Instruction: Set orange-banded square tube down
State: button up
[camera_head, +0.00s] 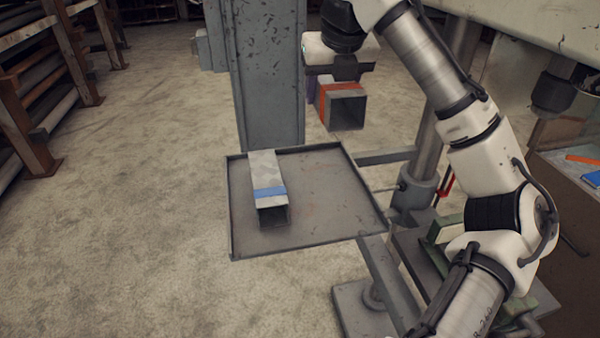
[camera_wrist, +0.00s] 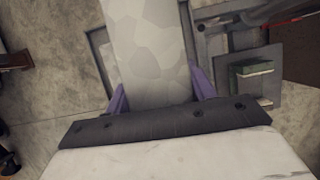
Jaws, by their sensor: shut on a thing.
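The orange-banded square tube (camera_head: 342,104) is held in the air above the far right part of a grey tray, its open end facing the head camera. My gripper (camera_head: 318,88) is shut on it. In the wrist view the tube (camera_wrist: 146,50) shows as a grey mottled face between the two purple fingers of my gripper (camera_wrist: 158,92); its orange band is not visible there. A blue-banded square tube (camera_head: 268,190) lies on the left half of the tray. The tray (camera_head: 330,228) has a low raised rim, and its right half is bare.
A grey steel column (camera_head: 265,80) stands directly behind the tray. A round machine post (camera_head: 433,130) and a red handle (camera_head: 446,180) are to its right. A rack of pipes (camera_head: 40,80) stands at the far left. The floor left of the tray is clear.

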aim_at(322, 183)
jog(key=shift+w+r, duration=0.1)
jog(key=shift+w, duration=0.05)
jog(key=shift+f, duration=0.4)
notch_tip(322, 183, down, 19)
jog(key=shift+r+p, duration=0.1)
jog(key=shift+p, duration=0.95)
jog(key=shift+f, duration=0.25)
jog(key=o, duration=1.4)
jog(key=shift+c, duration=0.2)
